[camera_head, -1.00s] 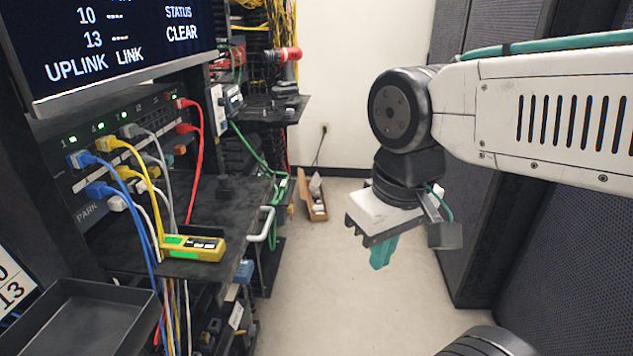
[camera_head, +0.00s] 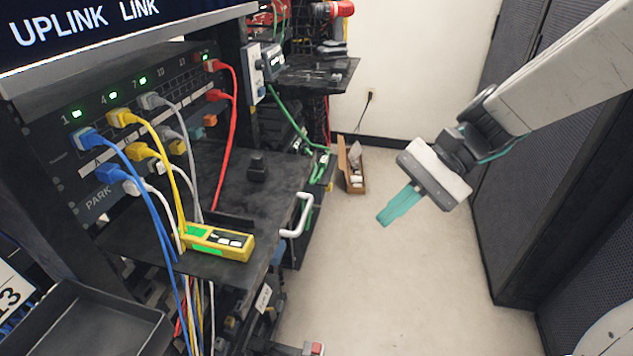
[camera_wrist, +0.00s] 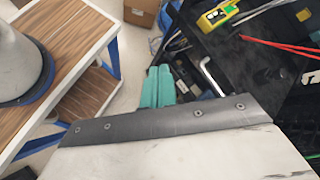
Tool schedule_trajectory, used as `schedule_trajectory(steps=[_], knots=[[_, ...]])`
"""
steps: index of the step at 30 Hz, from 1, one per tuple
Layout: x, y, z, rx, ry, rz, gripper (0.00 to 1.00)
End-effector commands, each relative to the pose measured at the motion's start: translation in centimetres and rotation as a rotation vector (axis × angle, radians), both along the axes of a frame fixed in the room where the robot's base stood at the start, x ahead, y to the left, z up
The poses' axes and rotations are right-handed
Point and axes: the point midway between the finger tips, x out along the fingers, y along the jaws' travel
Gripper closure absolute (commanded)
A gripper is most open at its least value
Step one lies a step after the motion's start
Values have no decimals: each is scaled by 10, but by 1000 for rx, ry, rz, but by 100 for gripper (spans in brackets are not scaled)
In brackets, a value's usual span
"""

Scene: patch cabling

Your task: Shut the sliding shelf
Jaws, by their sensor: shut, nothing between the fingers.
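The sliding shelf (camera_head: 233,190) is a dark flat shelf standing out from the rack below the patch panel, with a white bar handle (camera_head: 299,215) on its front edge. A yellow tester (camera_head: 217,241) lies on it near the front left corner. My gripper (camera_head: 398,207) is shut and empty, to the right of the handle over the open aisle, apart from it. In the wrist view the teal fingers (camera_wrist: 157,87) are together, with the handle (camera_wrist: 213,78) just to their right and the dark shelf (camera_wrist: 245,65) beyond.
A dark tray (camera_head: 90,325) stands at the lower left. A cardboard box (camera_head: 352,165) sits on the floor by the back wall. The aisle floor (camera_head: 400,290) is clear.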

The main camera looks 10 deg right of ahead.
Motion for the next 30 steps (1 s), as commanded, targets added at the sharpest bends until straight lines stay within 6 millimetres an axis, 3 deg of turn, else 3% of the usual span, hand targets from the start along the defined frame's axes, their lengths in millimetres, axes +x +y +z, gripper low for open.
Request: schedule_trajectory(steps=[5, 9, 15, 23, 30], knots=[[65, 7, -27, 244, 228, -257, 100], [116, 0, -55, 418, 378, -464, 100], [167, -21, -97, 595, 518, -700, 100], [190, -31, -120, 673, 572, -810, 100], [202, 4, -120, 672, 573, -807, 100]])
